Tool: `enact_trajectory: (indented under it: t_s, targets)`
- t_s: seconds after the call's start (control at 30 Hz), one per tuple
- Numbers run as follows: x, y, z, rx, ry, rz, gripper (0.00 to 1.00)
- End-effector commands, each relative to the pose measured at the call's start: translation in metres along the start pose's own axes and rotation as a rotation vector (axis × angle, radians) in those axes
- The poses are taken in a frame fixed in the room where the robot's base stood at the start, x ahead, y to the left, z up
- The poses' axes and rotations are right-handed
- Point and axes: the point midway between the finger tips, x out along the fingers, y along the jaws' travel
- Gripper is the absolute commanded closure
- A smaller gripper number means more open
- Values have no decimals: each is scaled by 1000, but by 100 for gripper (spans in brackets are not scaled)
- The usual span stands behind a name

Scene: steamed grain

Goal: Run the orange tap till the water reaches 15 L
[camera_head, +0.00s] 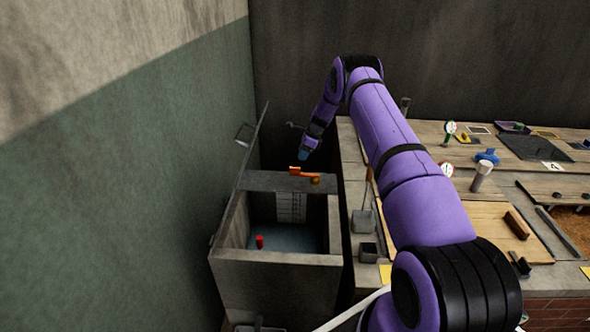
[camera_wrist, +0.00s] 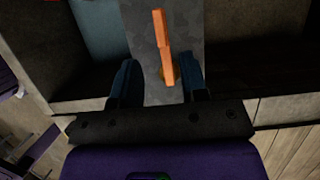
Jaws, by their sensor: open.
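The orange tap (camera_head: 304,172) sits on the grey ledge at the back of a concrete tank (camera_head: 290,259). In the wrist view the orange tap handle (camera_wrist: 162,45) lies between and ahead of my two fingers. My gripper (camera_head: 305,150) is open and empty just above and behind the tap; it also shows in the wrist view (camera_wrist: 158,84). Bluish water (camera_head: 290,238) lies in the tank. A pale scale plate (camera_head: 291,206) with marks stands on the tank's back wall; its figures are too small to read. A red piece (camera_head: 260,241) is at the water's near left.
A lid (camera_head: 243,170) stands raised along the tank's left side, near the green wall. To the right, a worktop (camera_head: 500,205) holds gauges, a blue valve (camera_head: 487,156), boards and a small grey box (camera_head: 363,222). My arm spans above it.

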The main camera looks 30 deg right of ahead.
Motion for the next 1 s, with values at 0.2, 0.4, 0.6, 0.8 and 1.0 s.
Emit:
enact_trajectory:
  t_s: [0.2,0.4,0.6,0.8,1.0]
  targets:
    - [40,1,0,-1,0,2,60]
    - [71,1,0,-2,1,1,60]
    - [87,0,0,-2,1,-1,60]
    - [90,0,0,-2,0,-1,60]
    - [90,0,0,-2,0,-1,71]
